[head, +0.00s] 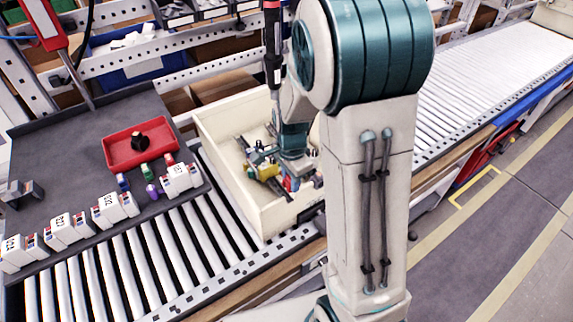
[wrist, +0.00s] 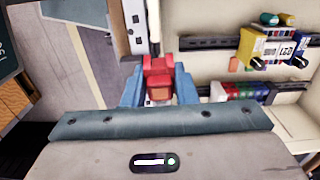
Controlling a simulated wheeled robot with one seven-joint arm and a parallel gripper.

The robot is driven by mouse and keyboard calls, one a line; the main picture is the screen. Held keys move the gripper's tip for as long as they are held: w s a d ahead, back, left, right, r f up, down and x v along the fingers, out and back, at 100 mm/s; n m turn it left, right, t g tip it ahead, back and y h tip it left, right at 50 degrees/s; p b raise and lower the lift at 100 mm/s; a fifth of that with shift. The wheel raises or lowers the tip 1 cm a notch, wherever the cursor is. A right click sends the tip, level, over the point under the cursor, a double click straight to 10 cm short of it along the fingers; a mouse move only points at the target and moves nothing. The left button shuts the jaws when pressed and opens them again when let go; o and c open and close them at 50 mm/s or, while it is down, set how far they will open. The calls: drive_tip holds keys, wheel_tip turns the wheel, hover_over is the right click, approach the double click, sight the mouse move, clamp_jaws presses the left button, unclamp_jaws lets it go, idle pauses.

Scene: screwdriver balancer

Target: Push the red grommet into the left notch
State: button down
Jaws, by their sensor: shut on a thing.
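In the wrist view, my gripper (wrist: 159,82) has its blue fingers closed on a red block-like piece, which I take to be the red grommet (wrist: 158,66). The red piece sits between the fingertips, close to the cream wall of the bin (wrist: 180,25). In the head view my gripper (head: 291,180) reaches down into the cream bin, with red showing between the blue fingers. I cannot make out the left notch in either view, nor whether the red piece touches anything beyond the fingers.
A yellow device (wrist: 272,46) with coloured knobs sits on a dark rail in the bin, beside my gripper. A second rail carries small coloured parts (wrist: 240,91). A screwdriver (head: 272,50) hangs above the bin. A red tray (head: 120,157) and white boxes (head: 115,208) are left.

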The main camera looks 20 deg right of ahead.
sight(290, 192)
drive_tip(key=shift+s+f, duration=0.15)
drive_tip(key=shift+f, duration=0.1)
drive_tip(key=shift+a+f+b, duration=0.15)
drive_tip(key=shift+f+b, duration=1.35)
drive_tip(key=shift+f, duration=0.2)
drive_tip(key=shift+f+b, duration=0.65)
drive_tip(key=shift+f, duration=0.2)
idle(0.6)
idle(0.6)
drive_tip(key=c, duration=1.1)
unclamp_jaws()
wheel_tip(290, 192, up, 14)
drive_tip(key=shift+f+b, duration=0.1)
drive_tip(key=shift+b, duration=0.35)
